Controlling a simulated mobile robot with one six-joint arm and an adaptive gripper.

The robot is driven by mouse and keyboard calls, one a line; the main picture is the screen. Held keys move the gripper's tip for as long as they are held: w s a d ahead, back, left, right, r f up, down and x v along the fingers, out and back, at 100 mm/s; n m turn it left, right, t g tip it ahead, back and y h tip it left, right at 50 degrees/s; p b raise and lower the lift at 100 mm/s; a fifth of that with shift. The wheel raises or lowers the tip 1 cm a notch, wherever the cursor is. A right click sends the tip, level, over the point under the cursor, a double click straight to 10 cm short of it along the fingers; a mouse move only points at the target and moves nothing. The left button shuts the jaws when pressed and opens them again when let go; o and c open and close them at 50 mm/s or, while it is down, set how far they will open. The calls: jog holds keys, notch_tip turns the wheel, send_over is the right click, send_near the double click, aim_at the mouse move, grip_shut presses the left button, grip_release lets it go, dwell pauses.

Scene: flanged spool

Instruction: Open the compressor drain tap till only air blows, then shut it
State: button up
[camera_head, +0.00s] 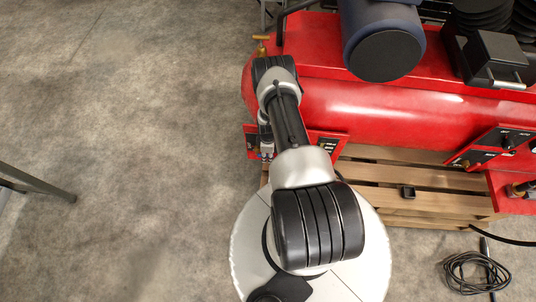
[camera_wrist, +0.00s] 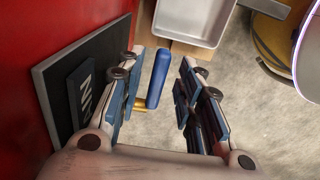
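The drain tap shows in the wrist view as a blue lever (camera_wrist: 159,75) on a brass stem (camera_wrist: 140,104). My gripper (camera_wrist: 158,62) is open, with the lever between its two fingers and a visible gap on both sides. I cannot tell the tap's open or shut setting, and no water or air jet is visible. In the head view, my gripper (camera_head: 266,148) is small and partly hidden by my arm, beside the left end of the red compressor tank (camera_head: 380,115). The tap cannot be made out there.
A black panel with white lettering (camera_wrist: 62,72) stands close left of my gripper. A grey tray (camera_wrist: 192,22) lies beyond the fingers. A yellow-and-dark round object (camera_wrist: 275,45) is at upper right. The compressor sits on a wooden pallet (camera_head: 440,205); a coiled cable (camera_head: 478,272) lies right.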

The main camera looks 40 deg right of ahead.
jog(key=shift+c, duration=0.5)
grip_shut()
